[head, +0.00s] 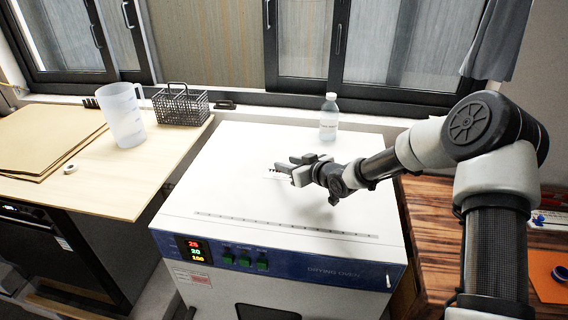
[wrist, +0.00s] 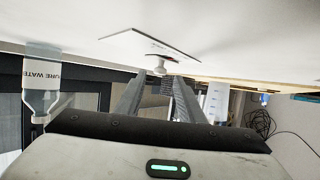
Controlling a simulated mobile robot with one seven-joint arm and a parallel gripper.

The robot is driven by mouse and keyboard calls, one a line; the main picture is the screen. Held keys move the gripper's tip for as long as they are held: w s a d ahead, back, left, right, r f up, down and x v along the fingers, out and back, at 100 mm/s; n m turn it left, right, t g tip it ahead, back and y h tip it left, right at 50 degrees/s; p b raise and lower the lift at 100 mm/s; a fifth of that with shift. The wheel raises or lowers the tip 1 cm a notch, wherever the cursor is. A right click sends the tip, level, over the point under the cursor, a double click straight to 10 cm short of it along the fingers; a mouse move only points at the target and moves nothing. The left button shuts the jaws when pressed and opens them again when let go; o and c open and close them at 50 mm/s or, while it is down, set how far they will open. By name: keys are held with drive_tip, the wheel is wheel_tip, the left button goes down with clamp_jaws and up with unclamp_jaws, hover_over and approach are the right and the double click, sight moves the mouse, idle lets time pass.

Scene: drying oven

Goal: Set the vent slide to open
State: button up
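The drying oven (head: 255,209) is a white box with a flat top and a blue front panel. The vent slide is a small plate (head: 270,178) on its top, partly hidden by my gripper in the head view. In the wrist view, which looks upside down, the vent plate (wrist: 150,42) carries a small pale knob (wrist: 160,66). My gripper (head: 286,164) is low over the oven top beside the plate. In the wrist view my gripper (wrist: 159,84) has its fingers apart with nothing held. The knob lies just beyond the fingertips, in line with the gap. Contact is not visible.
A water bottle (head: 328,118) stands at the back of the oven top; it also shows in the wrist view (wrist: 41,80). A jug (head: 123,116) and a wire basket (head: 180,106) stand on the left table. The oven top's front is clear.

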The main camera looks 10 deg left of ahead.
drive_tip(key=shift+x, duration=1.35)
clamp_jaws()
drive_tip(key=d, duration=0.6)
drive_tip(key=shift+w, duration=0.15)
drive_tip(key=shift+d+f, duration=0.1)
drive_tip(key=shift+d, duration=0.2)
unclamp_jaws()
drive_tip(key=shift+d, duration=0.1)
